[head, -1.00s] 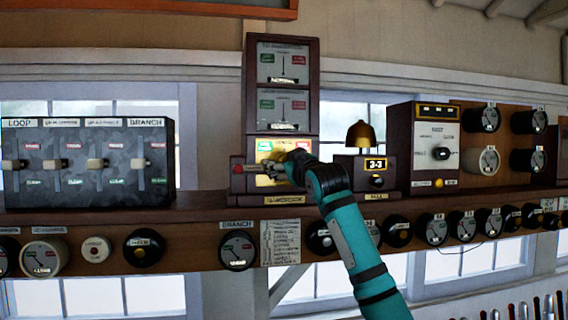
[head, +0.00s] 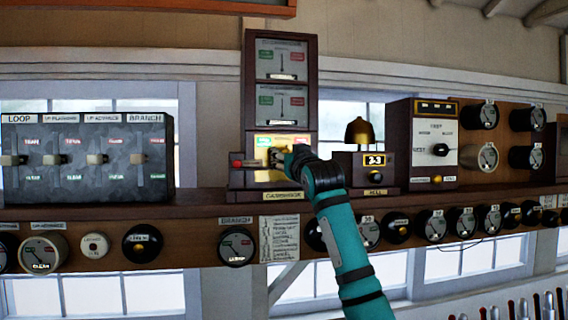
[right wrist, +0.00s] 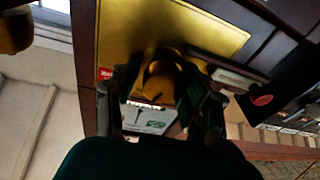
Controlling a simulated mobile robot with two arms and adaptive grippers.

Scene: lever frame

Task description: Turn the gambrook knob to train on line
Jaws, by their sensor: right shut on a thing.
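The gambrook instrument is a tall dark wooden case (head: 283,108) with two dial windows, a brass plate (head: 263,177) and a gambrook label (head: 283,196) below. My right gripper (head: 278,158) is at the brass plate, its fingers shut on the gambrook knob. In the right wrist view the yellowish knob (right wrist: 160,78) sits between the dark fingers, in front of the brass plate (right wrist: 140,28). A red label (right wrist: 105,73) shows beside it. The fingers hide much of the knob, so I cannot tell which position it points to. My left gripper is not in view.
A red button (head: 237,163) is at the case's left side. A bell box (head: 374,174) with a brass bell (head: 360,132) stands close on the right, near my arm. A grey switch box (head: 88,185) stands left on the shelf. Round dials line the shelf front.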

